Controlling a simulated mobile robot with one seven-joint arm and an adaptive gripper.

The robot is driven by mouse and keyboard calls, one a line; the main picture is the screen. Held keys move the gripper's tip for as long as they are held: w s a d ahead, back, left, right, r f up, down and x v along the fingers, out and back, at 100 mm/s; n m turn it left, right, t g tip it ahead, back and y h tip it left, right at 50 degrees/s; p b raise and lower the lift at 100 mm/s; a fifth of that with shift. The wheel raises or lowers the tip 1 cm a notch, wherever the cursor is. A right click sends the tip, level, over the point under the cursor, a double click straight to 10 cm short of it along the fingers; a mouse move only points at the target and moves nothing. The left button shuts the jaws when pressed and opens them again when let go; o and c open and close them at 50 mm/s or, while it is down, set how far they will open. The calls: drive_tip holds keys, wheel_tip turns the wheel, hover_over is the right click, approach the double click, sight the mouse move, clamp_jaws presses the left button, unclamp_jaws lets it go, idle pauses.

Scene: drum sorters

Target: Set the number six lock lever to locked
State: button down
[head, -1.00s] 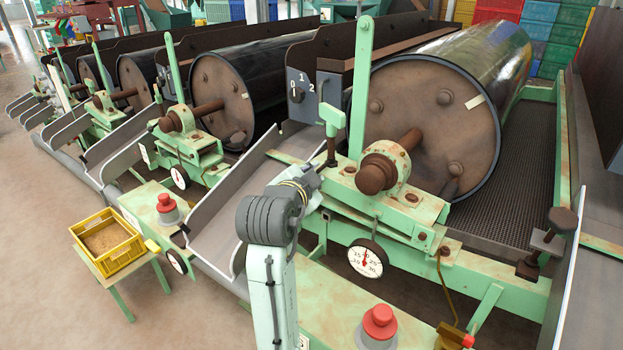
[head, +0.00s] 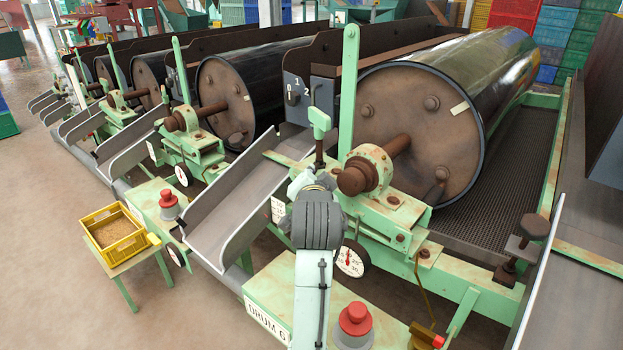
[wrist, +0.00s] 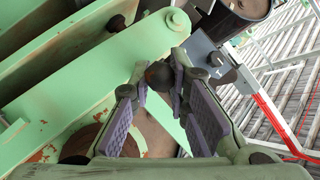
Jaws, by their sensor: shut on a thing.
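The front machine carries the sign "DRUM 6" (head: 267,320). In the head view my gripper (head: 308,184) is at this machine's front frame, below a green T-shaped handle (head: 320,120); my own wrist mostly hides it. In the wrist view my gripper (wrist: 160,82) has its purple-padded fingers closed about a dark round knob (wrist: 160,75). The knob sits in front of a pale green bar (wrist: 130,100). I take it for the number six lock lever's knob, but its lever is mostly hidden, and I cannot tell its setting.
The drum (head: 420,130), its rusty shaft end (head: 355,180) and a dial (head: 350,258) are right of my wrist. A grey chute (head: 235,205) lies left. A red button (head: 355,318) is in front. A yellow crate (head: 114,232) stands on a small table. Open floor is at left.

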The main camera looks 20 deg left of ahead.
idle(0.4)
drive_tip(key=c, duration=1.7)
unclamp_jaws()
drive_tip(key=shift+d, duration=0.1)
drive_tip(key=shift+v, duration=4)
drive_tip(key=shift+c, duration=0.3)
